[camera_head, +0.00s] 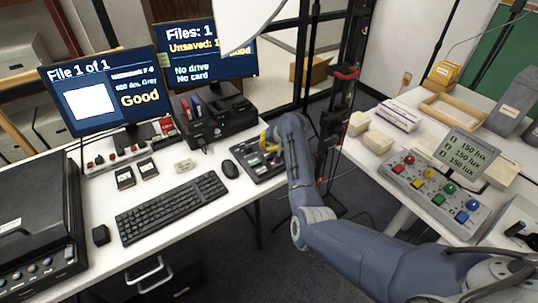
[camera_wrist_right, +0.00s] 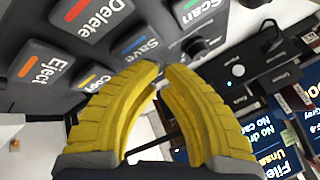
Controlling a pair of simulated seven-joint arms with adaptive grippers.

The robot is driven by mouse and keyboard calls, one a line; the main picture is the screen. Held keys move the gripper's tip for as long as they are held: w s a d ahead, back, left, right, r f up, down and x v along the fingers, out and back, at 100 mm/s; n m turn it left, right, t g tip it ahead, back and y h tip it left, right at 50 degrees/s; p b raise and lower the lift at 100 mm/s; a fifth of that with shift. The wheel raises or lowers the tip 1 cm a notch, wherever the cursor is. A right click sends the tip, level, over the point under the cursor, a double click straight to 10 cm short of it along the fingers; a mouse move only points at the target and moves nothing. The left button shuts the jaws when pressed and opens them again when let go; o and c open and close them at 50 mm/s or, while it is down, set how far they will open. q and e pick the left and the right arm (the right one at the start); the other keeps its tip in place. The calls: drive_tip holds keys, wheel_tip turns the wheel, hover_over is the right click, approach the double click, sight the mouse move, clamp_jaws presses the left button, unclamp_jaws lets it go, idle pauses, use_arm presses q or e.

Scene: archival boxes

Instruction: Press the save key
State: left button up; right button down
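The save key (camera_wrist_right: 142,48), a dark key with a blue bar and the word Save, is on the black keypad (camera_head: 250,172) on the left desk. My right gripper (camera_wrist_right: 164,70) has yellow fingers with their tips brought close together and nothing seen between them. In the wrist view its tips overlap the lower edge of the save key; whether they touch it cannot be told. In the head view the right gripper (camera_head: 268,142) is over the far part of the keypad, partly hiding its keys. My left gripper is not in view.
Around the save key are the delete key (camera_wrist_right: 88,18), eject key (camera_wrist_right: 45,65), copy key (camera_wrist_right: 94,78) and scan key (camera_wrist_right: 193,8). A keyboard (camera_head: 172,207) and mouse (camera_head: 230,169) lie left of the keypad. A black dock (camera_head: 215,118) stands behind. The monitor (camera_head: 205,55) reads Unsaved: 1.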

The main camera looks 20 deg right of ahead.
sight(267, 152)
drive_tip(key=c, duration=2.1)
unclamp_jaws()
clamp_jaws()
drive_tip(key=shift+f, duration=1)
drive_tip(key=shift+r, duration=0.95)
drive_tip(key=shift+r, duration=0.15)
drive_tip(key=shift+r, duration=2.4)
